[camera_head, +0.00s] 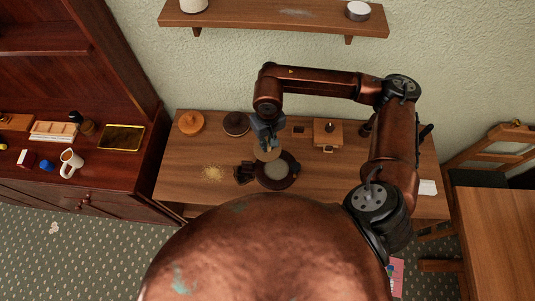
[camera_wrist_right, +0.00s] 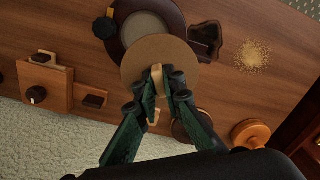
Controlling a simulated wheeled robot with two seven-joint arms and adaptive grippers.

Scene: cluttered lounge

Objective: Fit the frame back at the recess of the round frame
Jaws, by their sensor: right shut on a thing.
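The frame back, a thin tan disc (camera_head: 266,155), is in my right gripper (camera_head: 268,144). In the right wrist view the gripper (camera_wrist_right: 165,76) is shut on a small light tab at the middle of the disc (camera_wrist_right: 142,55). The round frame (camera_head: 290,181) lies on the wooden table, dark brown with a pale round recess. It also shows in the right wrist view (camera_wrist_right: 118,33). The disc overlaps part of the frame's rim in both views and is off to one side of the recess. The gap between them cannot be judged. My left gripper is out of view.
A dark scoop-like piece (camera_head: 243,174) sits beside the frame, with a tan crumb pile (camera_head: 213,173) farther left. Behind are an orange-brown round lidded thing (camera_head: 192,123), a dark round one (camera_head: 236,123) and a wooden box with a knob (camera_head: 327,133). A shelf (camera_head: 275,19) hangs above.

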